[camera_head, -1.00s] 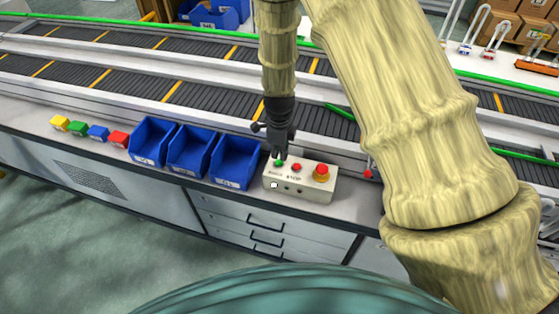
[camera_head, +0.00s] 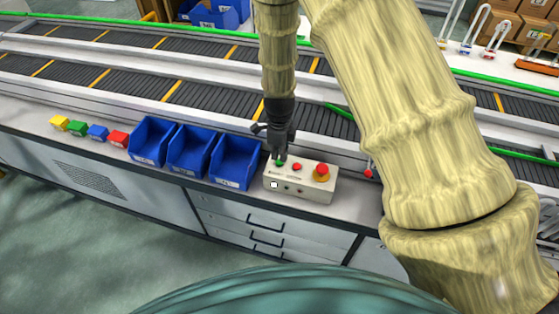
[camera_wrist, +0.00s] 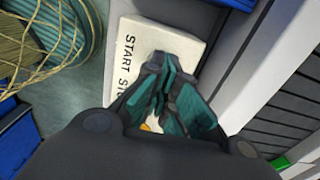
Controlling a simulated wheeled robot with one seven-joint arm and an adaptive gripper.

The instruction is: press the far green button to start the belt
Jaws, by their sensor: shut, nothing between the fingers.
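The control box (camera_head: 302,190) is a cream box on the counter, right of the blue bins. Its top carries a green button (camera_head: 280,163) at the left, a small red button (camera_head: 297,167) beside it and a larger red knob (camera_head: 321,171) on a yellow collar at the right. My gripper (camera_head: 280,156) is shut and empty, pointing down with its tips at the green button; I cannot tell if they touch it. In the wrist view the box (camera_wrist: 143,35) shows "START" lettering, and my shut fingers (camera_wrist: 160,65) hide the green button.
Blue bins (camera_head: 235,162) stand close to the left of the box. Small yellow, green, blue and red blocks (camera_head: 97,132) lie further left on the counter (camera_head: 60,148). The conveyor belt (camera_head: 120,80) runs behind. A small red-topped item (camera_head: 368,173) stands right of the box.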

